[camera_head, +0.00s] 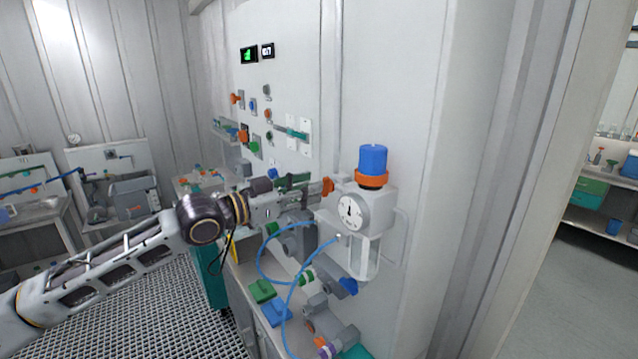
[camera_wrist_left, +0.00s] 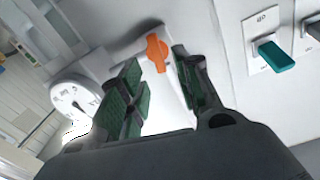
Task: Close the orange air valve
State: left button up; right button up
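The orange air valve handle (camera_head: 328,187) shows just left of the white gauge unit (camera_head: 352,210) in the head view. In the left wrist view the orange handle (camera_wrist_left: 157,53) stands out from a white fitting, between and beyond the fingertips. My left gripper (camera_head: 298,182) points at the handle from the left. Its two green-padded fingers (camera_wrist_left: 156,72) are apart, with nothing held between them. I cannot tell whether a fingertip touches the handle. My right gripper is not in view.
A blue knob with an orange collar (camera_head: 373,162) tops the gauge unit. Blue hoses (camera_head: 262,262) loop below my left gripper. A wall panel with a teal lever (camera_head: 297,133) is close behind it. Green and blue blocks (camera_head: 262,290) lie on the bench below.

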aim_at(327, 187)
pick_arm(q)
jog(key=shift+p+x, duration=0.4)
jog(key=shift+x, duration=1.5)
grip_shut()
